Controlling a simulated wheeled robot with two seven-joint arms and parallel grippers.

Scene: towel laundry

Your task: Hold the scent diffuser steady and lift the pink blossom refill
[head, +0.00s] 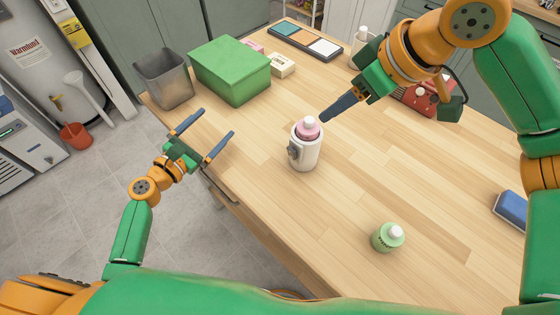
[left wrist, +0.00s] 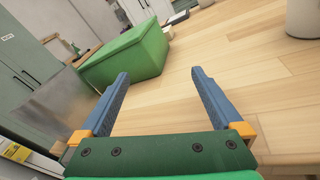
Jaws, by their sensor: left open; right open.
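The scent diffuser (head: 304,155) is a white upright cylinder with a grey part on its left side, standing near the middle of the table. The pink blossom refill (head: 308,128), pink with a white cap, sits upright in its top. My right gripper (head: 328,117) is just right of the refill, its fingers pointing at it; the gap between them is hard to see. My left gripper (head: 203,141) is open and empty at the table's left edge, apart from the diffuser. In the left wrist view its fingers (left wrist: 158,80) are spread, and a white rounded base (left wrist: 304,18) shows at top right.
A green box (head: 230,70) and a grey bin (head: 165,78) stand at the back left. A green bottle with a white cap (head: 388,237) stands at the front right. A blue block (head: 511,208) lies at the right edge. The wood table (head: 270,205) around the diffuser is clear.

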